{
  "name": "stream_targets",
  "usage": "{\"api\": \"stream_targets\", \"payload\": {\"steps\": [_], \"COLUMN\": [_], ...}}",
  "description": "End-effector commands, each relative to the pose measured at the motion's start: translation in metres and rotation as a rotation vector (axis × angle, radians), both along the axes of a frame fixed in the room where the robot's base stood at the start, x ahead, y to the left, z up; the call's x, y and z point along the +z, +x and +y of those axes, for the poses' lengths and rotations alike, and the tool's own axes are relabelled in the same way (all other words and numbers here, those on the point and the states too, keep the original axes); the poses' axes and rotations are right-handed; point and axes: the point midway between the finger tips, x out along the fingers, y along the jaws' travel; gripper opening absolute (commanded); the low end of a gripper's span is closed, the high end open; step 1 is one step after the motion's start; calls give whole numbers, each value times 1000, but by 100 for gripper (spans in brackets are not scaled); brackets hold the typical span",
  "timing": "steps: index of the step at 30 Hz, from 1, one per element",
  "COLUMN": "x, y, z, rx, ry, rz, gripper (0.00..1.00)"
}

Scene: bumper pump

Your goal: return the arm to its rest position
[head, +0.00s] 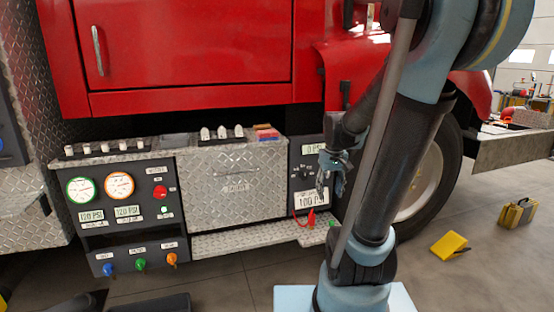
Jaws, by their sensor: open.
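My gripper (331,172) hangs in front of the dark right-hand panel (308,165) on the side of the red truck (190,45). Its jaws are open, and I see nothing held between them. My arm (385,165) rises from its pale base, bends at the top right and reaches back down to the gripper. The arm hides part of the front wheel and part of the truck's side. The right panel carries a "0 PSI" display above and a "100 PSI" display (312,199) below. I cannot tell whether the gripper touches the panel.
The left pump panel (122,205) has two round gauges, a red button and several coloured knobs. A diamond-plate box (232,185) and step (240,238) stand between the panels. Red clips (308,218) lie on the step's right end. A yellow wedge (449,245) and yellow case (517,213) stand on the floor.

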Motion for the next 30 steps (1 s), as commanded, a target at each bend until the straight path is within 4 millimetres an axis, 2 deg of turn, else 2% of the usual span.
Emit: {"api": "stream_targets", "payload": {"steps": [1,10,18,24,30], "x": [0,-4,-19,-35,-45], "y": [-12,-72,-121,-149,-163], "z": [0,-2,-3,-3,-3], "rx": [-5,-41,-72,-93,-105], "ry": [1,6,10,14,16], "rz": [-3,-28,-48,-63,-70], "gripper": [47,47,47,47,47]}}
